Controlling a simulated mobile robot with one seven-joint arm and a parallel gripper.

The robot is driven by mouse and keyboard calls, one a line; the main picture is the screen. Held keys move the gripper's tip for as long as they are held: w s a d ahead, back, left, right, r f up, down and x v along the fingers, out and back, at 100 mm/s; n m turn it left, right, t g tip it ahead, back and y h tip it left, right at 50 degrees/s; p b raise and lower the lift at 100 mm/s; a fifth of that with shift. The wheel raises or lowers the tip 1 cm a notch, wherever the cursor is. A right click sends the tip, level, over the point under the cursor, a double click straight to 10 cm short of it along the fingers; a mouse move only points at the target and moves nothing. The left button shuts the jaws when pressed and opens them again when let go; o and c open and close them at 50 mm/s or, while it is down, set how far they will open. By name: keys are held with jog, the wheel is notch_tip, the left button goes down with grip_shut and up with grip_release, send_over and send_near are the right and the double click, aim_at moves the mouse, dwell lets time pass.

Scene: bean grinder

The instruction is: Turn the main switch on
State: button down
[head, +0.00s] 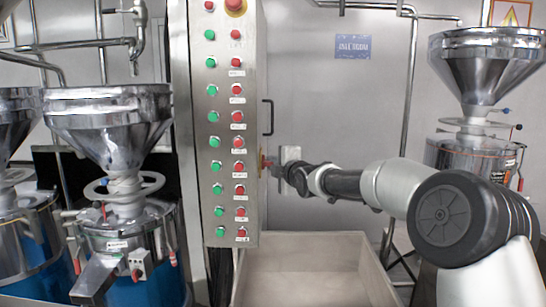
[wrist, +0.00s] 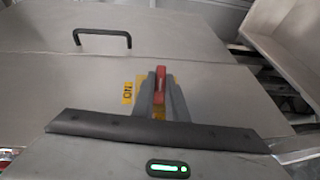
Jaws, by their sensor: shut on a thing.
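The main switch, with a red handle (wrist: 161,77) on a yellow base, is on the side face of the grey control cabinet (wrist: 70,85). A yellow ON label (wrist: 127,93) sits to the left of the handle in the wrist view. My gripper (wrist: 161,88) is shut on the red handle, with one grey finger on each side of it. In the wrist view the handle points up the picture, not towards the label. In the head view my gripper (head: 272,166) reaches the cabinet's right side, where the switch (head: 262,160) is mostly hidden.
The cabinet front (head: 224,140) carries rows of green and red buttons. A black door handle (head: 268,117) is above and behind my gripper. Steel grinders with funnels (head: 110,120) stand at left and another (head: 485,70) at right. An open bin (head: 310,240) is below.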

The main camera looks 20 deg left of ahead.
jog(key=r+g+p, duration=0.1)
jog(key=r+p, duration=0.1)
jog(key=p, duration=0.2)
jog(key=shift+m+h+p, duration=0.3)
jog(key=shift+h, duration=0.1)
jog(key=shift+w+f+g+p, duration=0.1)
jog(key=shift+g+p, duration=0.4)
jog(key=shift+p, duration=0.65)
jog(key=shift+w+f+m+g+h+p, duration=0.1)
jog(key=shift+f+m+g+h+p, duration=0.1)
jog(key=shift+g+h+p, duration=0.25)
jog(key=shift+f+m+g+h+p, duration=0.1)
jog(key=shift+m+g+h+p, duration=0.15)
jog(key=shift+g+p, duration=0.35)
jog(key=shift+w+a+m+g+h, duration=0.1)
jog(key=shift+m+g+h, duration=0.25)
jog(key=shift+g, duration=0.5)
jog(key=c, duration=1.8)
grip_release()
jog(key=shift+o, duration=0.2)
jog(key=shift+r, duration=0.1)
